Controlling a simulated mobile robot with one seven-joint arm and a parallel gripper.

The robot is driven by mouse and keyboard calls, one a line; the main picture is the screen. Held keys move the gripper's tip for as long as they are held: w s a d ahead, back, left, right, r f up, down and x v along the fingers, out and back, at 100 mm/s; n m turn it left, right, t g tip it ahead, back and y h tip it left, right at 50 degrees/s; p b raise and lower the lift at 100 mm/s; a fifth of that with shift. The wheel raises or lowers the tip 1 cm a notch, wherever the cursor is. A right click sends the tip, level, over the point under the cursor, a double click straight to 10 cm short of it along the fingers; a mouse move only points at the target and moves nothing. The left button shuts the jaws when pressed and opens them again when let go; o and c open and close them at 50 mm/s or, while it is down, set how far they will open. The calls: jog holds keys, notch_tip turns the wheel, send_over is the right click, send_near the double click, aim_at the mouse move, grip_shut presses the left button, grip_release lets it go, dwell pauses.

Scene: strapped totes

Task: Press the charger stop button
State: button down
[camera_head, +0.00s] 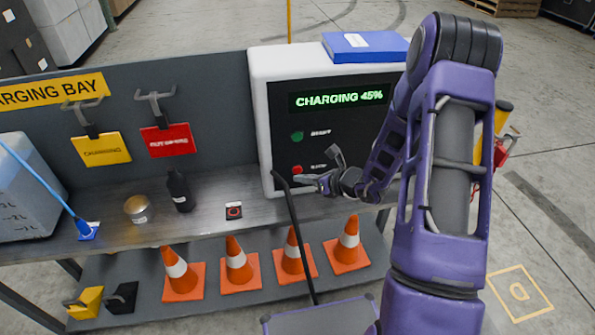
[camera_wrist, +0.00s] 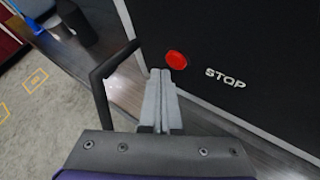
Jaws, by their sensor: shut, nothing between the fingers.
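The charger (camera_head: 262,110) is a white box with a black front panel on the bench. Its screen (camera_head: 338,97) reads "CHARGING 45%". A green button (camera_head: 297,136) sits above the red stop button (camera_head: 297,170). In the wrist view the red stop button (camera_wrist: 176,60) is round, with the word "STOP" to its right. My gripper (camera_head: 308,179) is in front of the panel's lower part, close to the red button. In the wrist view my gripper (camera_wrist: 160,74) is shut and empty, its fingertips just below and left of the button. I cannot tell whether they touch it.
A blue binder (camera_head: 362,47) lies on the charger. The bench top (camera_head: 155,216) holds a black bottle (camera_head: 179,190), a tin (camera_head: 138,209) and a small tag (camera_head: 233,211). Orange cones (camera_head: 240,265) stand on the shelf below. Yellow and red signs hang on the back panel.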

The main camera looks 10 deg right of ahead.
jog(key=shift+w, duration=0.15)
dwell(0.5)
jog(key=shift+w, duration=0.3)
jog(key=shift+w, duration=0.35)
dwell(0.8)
jog(key=shift+s, duration=0.1)
jog(key=shift+s+b, duration=0.4)
jog(key=shift+s, duration=0.3)
jog(key=shift+s, duration=2.5)
